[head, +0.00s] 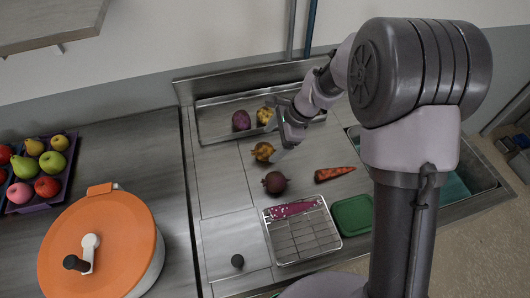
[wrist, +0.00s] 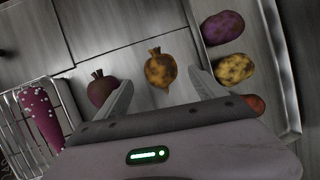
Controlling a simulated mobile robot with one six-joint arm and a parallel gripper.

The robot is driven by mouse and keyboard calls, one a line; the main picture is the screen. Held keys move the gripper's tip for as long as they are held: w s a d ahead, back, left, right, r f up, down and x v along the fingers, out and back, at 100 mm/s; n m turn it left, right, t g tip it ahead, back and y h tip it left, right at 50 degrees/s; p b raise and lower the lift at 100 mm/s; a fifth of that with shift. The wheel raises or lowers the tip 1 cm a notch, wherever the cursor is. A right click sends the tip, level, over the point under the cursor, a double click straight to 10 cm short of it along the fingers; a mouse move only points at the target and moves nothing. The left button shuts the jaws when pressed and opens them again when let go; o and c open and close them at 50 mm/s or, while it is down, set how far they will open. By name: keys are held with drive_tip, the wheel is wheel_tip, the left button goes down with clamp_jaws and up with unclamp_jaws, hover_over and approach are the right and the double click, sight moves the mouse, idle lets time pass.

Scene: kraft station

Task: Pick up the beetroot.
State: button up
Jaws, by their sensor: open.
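The beetroot (head: 275,182), dark purple-red and round with a short stem stub, lies on the steel worktop in the head view. In the wrist view the beetroot (wrist: 101,88) is left of my gripper's left finger, which overlaps its right edge. My gripper (wrist: 161,82) is open with nothing held. A golden-brown root or onion-like vegetable (wrist: 160,68) shows between and beyond its fingertips; whether it lies within their reach cannot be told. In the head view my gripper (head: 274,134) is above the worktop by this brown vegetable (head: 263,151), farther back than the beetroot.
A purple potato (head: 241,120) and a yellow one (head: 265,115) lie in a shallow steel tray behind. An orange carrot-like root (head: 335,173) lies right of the beetroot. A wire rack (head: 303,243) holding a speckled purple root (head: 292,208) is in front, beside a green board (head: 353,215).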

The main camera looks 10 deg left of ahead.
sight(267, 147)
drive_tip(key=b+x, duration=0.2)
drive_tip(key=x, duration=0.3)
drive_tip(key=shift+f, duration=0.15)
drive_tip(key=shift+c, duration=0.7)
drive_tip(key=c, duration=1.4)
wheel_tip(267, 147, up, 10)
drive_tip(key=p, duration=0.3)
drive_tip(key=shift+p, duration=0.35)
